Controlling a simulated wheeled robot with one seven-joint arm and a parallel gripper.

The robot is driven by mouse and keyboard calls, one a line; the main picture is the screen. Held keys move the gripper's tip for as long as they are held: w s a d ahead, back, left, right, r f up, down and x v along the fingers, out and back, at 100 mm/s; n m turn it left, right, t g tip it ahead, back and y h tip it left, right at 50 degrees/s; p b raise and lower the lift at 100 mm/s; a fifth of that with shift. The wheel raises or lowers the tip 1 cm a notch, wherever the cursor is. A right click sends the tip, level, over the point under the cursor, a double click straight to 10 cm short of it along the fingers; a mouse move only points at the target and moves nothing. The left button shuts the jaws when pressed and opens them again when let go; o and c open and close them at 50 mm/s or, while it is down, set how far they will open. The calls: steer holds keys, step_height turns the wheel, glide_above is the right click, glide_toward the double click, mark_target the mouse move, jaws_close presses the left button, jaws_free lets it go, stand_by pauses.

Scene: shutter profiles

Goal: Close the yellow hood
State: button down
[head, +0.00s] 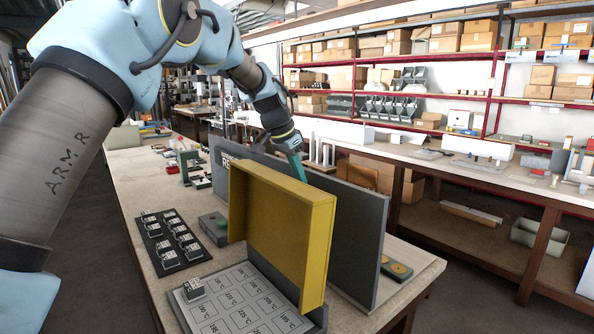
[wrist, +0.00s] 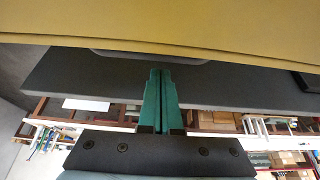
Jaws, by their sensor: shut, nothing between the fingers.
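The yellow hood (head: 275,235) stands raised, about upright, above the grey base with the labelled plate (head: 240,305) in the head view. I cannot tell whether the fingers touch the hood.
A tall grey panel (head: 362,235) stands behind the hood on the bench. One small block (head: 193,287) sits on the labelled plate. Shelves with cartons are far behind.

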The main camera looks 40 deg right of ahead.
steer(key=shift+a, duration=0.5)
steer(key=shift+w+a, duration=0.1)
steer(key=shift+a+f+h+b, duration=0.15)
steer(key=shift+a+h+b, duration=0.25)
steer(key=shift+b, duration=0.65)
steer(key=shift+a+r+h+b, duration=0.2)
steer(key=shift+h+b, duration=0.1)
steer(key=shift+b, duration=0.2)
steer(key=shift+a, duration=0.1)
